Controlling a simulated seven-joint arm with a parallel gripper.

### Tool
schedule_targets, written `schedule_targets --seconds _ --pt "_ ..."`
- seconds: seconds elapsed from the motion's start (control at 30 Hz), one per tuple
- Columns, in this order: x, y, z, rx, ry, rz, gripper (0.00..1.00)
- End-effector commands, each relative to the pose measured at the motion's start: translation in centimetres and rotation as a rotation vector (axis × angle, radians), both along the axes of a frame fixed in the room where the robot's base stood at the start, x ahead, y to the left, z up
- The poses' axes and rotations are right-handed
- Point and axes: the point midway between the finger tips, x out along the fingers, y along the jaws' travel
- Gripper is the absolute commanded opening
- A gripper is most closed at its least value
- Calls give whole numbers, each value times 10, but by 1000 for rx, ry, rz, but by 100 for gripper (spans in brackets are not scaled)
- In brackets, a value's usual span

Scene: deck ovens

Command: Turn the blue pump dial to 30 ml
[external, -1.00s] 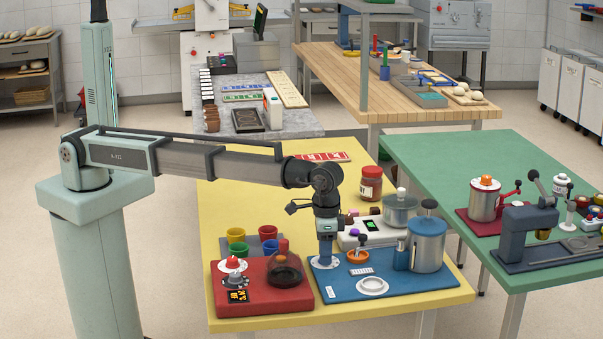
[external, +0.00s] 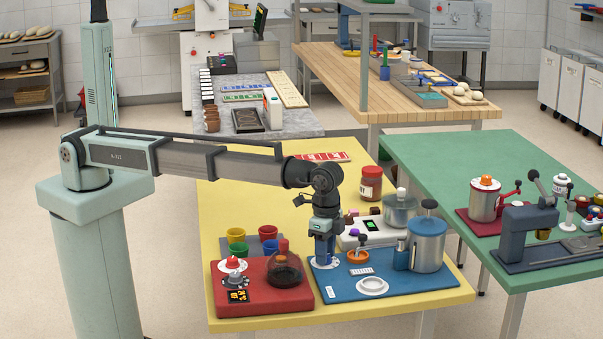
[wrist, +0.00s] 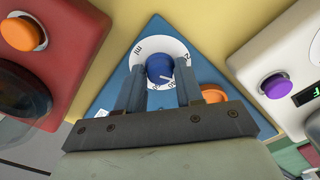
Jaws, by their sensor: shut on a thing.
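The blue pump dial (wrist: 159,68) sits in the middle of a white scale disc (wrist: 146,47) in the wrist view. My gripper (wrist: 160,76) is shut on the dial, one finger on each side. In the external view my gripper (external: 325,258) points straight down over the left end of the blue pump base (external: 340,290). The white disc (external: 316,265) shows around its tip, and the dial itself is mostly hidden there. Some marks on the disc show in the wrist view, but I cannot read the setting.
An orange button (external: 358,256) and a grey-blue canister (external: 427,245) stand right of my gripper. A red base (external: 255,300) with a dark round vessel is close on the left. A white unit (external: 352,236) with a purple knob stands behind. The yellow table's front strip is clear.

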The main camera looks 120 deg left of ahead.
Motion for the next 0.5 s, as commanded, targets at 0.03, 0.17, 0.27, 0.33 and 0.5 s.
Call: schedule_targets --seconds 0.03,0.17,0.27,0.33,0.5 --pt "0 0 0 0 -1 -3 6" --pt "0 0 0 0 -1 -6 6" --pt "0 0 0 0 -1 -5 6" --pt "0 0 0 0 -1 -5 6" --pt "0 0 0 0 -1 -5 47"
